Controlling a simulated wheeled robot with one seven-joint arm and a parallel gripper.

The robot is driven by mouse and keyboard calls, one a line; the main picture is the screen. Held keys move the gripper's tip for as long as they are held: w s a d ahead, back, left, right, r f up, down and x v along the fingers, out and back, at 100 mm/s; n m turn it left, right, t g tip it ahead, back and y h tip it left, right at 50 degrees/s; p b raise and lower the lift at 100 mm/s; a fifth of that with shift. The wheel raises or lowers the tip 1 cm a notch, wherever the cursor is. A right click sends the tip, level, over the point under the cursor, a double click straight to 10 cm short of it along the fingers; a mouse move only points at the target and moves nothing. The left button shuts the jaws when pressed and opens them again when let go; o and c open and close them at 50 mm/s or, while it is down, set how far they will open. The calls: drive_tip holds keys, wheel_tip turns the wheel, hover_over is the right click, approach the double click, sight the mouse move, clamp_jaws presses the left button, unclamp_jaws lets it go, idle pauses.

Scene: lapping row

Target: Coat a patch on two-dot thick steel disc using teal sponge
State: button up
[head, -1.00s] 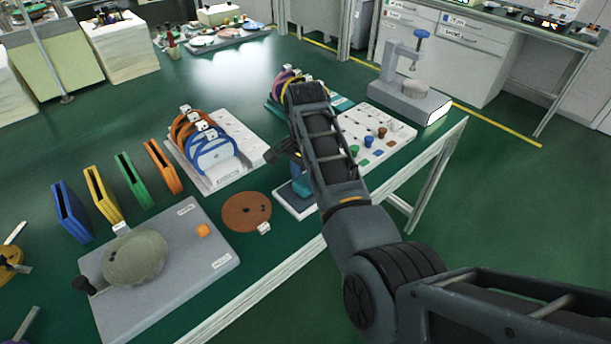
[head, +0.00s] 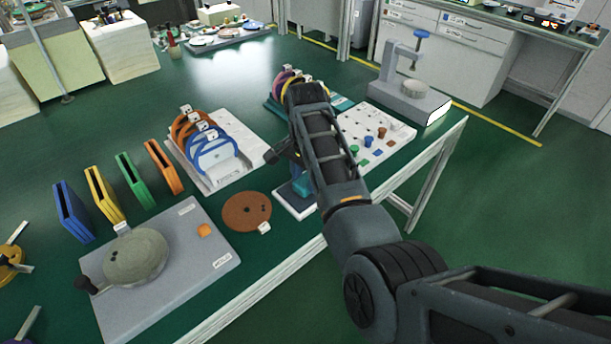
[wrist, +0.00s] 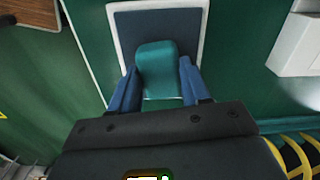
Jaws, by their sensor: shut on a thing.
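My gripper (wrist: 158,72) is shut on the teal sponge (wrist: 157,58), with its blue fingers on either side. The sponge is at or just above a dark blue pad (wrist: 190,22) in a white-edged tray; I cannot tell whether they touch. In the head view the sponge (head: 301,185) shows beside my arm, which hides most of the gripper. A round grey disc (head: 136,256), which looks like the thick steel disc, lies on a grey base plate (head: 195,262) at the lower left, well away from my gripper.
A brown disc (head: 246,211) lies between base plate and tray. A white rack (head: 245,160) holds orange and blue rings. Several coloured slotted holders (head: 130,180) stand behind the plate. A white peg board (head: 385,135) and a grey press (head: 410,95) are at right.

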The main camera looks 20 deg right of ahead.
sight(306, 180)
drive_tip(key=shift+r+p, duration=3.1)
drive_tip(key=shift+r, duration=0.4)
drive_tip(key=shift+f, duration=0.1)
